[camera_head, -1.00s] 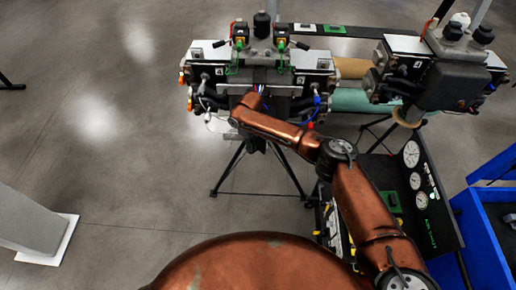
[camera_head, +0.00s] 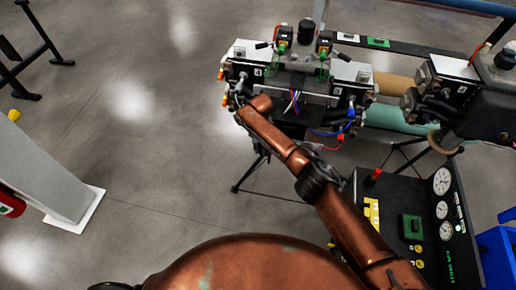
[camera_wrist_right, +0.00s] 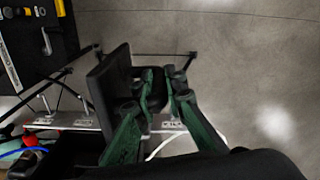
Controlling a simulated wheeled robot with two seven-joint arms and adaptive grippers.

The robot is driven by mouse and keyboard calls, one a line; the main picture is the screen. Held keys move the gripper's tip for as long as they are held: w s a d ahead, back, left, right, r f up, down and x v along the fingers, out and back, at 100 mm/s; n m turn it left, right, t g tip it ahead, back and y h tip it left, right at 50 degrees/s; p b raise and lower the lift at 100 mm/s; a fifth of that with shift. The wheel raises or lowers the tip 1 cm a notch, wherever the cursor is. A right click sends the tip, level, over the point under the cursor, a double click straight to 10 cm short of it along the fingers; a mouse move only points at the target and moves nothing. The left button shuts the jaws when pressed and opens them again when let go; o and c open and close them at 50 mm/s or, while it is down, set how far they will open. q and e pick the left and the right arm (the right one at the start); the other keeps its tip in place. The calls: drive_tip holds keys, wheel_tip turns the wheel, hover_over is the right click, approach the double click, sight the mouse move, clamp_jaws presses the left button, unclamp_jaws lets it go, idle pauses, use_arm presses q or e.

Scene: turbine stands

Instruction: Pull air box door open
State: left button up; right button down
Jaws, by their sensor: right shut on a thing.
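The air box (camera_head: 302,62) is the grey-black unit at the middle of the turbine stand, with red, white and blue wires showing at its front. My right gripper reaches the left part of that front; my copper wrist hides its fingers in the head view. In the right wrist view my right gripper (camera_wrist_right: 163,75) has its green fingers closed on a small black part at the edge of a flat black panel, which looks like the air box door (camera_wrist_right: 106,84). The panel stands out from the unit. My left gripper is out of view.
A second unit (camera_head: 478,95) stands to the right, joined by tan and green pipes (camera_head: 398,117). A black gauge panel (camera_head: 440,210) and blue bin (camera_head: 497,248) are at right. Tripod legs stand below the air box. A grey post (camera_head: 50,180) is at left; the floor between is clear.

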drive_tip(key=shift+w+a, duration=0.1)
drive_tip(key=shift+w, duration=0.05)
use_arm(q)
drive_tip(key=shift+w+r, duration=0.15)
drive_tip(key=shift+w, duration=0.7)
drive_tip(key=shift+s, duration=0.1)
use_arm(e)
drive_tip(key=shift+r, duration=0.1)
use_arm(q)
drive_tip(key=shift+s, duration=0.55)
use_arm(e)
drive_tip(key=c, duration=2.2)
unclamp_jaws()
drive_tip(key=shift+c, duration=0.2)
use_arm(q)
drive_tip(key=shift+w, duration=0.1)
use_arm(e)
wheel_tip(320, 180, up, 12)
drive_tip(key=shift+f, duration=0.1)
